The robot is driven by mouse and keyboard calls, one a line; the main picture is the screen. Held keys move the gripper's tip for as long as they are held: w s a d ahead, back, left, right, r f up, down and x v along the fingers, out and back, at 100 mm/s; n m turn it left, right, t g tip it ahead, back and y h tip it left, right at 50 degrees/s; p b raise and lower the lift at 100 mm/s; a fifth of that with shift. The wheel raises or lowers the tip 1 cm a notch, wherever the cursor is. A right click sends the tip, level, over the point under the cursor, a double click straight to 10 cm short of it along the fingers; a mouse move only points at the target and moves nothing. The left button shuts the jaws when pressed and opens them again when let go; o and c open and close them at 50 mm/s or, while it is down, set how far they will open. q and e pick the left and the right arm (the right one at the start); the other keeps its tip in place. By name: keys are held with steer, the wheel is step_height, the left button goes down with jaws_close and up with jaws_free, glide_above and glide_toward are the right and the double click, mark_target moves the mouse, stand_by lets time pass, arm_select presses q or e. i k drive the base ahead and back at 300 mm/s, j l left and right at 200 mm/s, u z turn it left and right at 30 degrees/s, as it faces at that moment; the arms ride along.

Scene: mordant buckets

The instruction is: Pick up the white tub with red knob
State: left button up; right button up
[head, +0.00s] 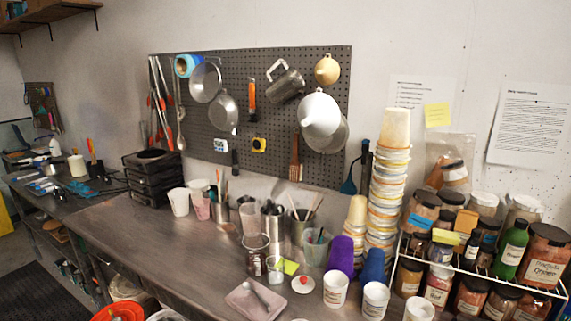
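The white tub with red knob (303,286) sits on the metal workbench (150,240) near its front edge. It is small, low and round, with a red knob on top. It stands between a pinkish tray (240,304) on its left and a white labelled cup (336,292) on its right. Nothing covers it from this view. Neither of my grippers is in view.
Purple (340,257) and blue (373,265) cups stand behind the white cups. Tall cup stacks (388,190) and a rack of jars (480,262) fill the right. Tool containers stand behind the tub. The bench's left front is clear. An orange bucket (118,312) is below.

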mark_target(337, 283)
steer(key=i+l+z, duration=0.15)
steer(key=z, duration=0.2)
steer(key=i+l+z, duration=0.15)
steer(key=z, duration=0.2)
steer(key=i+l+z, duration=0.1)
steer(key=z, duration=0.25)
